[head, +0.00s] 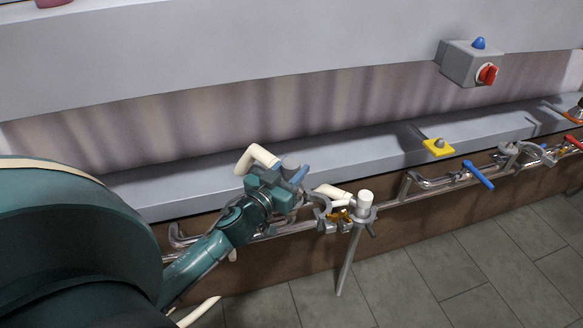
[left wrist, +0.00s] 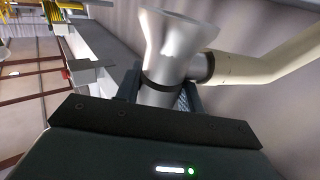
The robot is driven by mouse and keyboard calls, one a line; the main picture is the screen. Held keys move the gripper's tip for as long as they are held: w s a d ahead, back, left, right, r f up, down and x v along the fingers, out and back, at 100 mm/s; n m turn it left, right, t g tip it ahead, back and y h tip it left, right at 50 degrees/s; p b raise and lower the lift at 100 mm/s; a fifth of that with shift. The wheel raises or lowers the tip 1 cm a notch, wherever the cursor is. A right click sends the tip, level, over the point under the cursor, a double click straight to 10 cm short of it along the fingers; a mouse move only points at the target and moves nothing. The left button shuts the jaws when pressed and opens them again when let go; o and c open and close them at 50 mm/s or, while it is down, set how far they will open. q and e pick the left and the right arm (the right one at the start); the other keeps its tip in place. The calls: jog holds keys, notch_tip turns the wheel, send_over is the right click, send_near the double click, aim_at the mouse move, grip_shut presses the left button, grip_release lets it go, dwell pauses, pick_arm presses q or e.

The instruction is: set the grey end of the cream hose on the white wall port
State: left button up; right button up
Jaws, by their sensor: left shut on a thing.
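My left gripper (head: 300,190) is shut on the grey end (left wrist: 175,60) of the cream hose, a shiny flared piece. In the left wrist view the cream hose (left wrist: 265,62) runs from a grey cuff beside it to the right. In the head view a bent cream piece (head: 262,155) shows just behind the gripper, seemingly this hose. A short cream-white piece (head: 332,192) lies right of the fingers; I cannot tell whether it is the white wall port. The grey end is mostly hidden by the gripper in the head view. My right gripper is not in view.
A post with a clamp (head: 345,255) and white top (head: 366,197) stands close right of the gripper. Pipes with a blue lever (head: 478,174) run along the ledge (head: 340,151). A grey switch box (head: 470,64) is on the wall.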

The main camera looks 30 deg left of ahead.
pick_arm(q)
jog(key=shift+f, duration=0.35)
jog(key=shift+r, duration=0.15)
dwell(0.4)
jog(key=shift+f+b, duration=0.45)
jog(key=shift+f, duration=0.4)
jog(key=shift+f, duration=0.1)
jog(key=shift+f, duration=0.25)
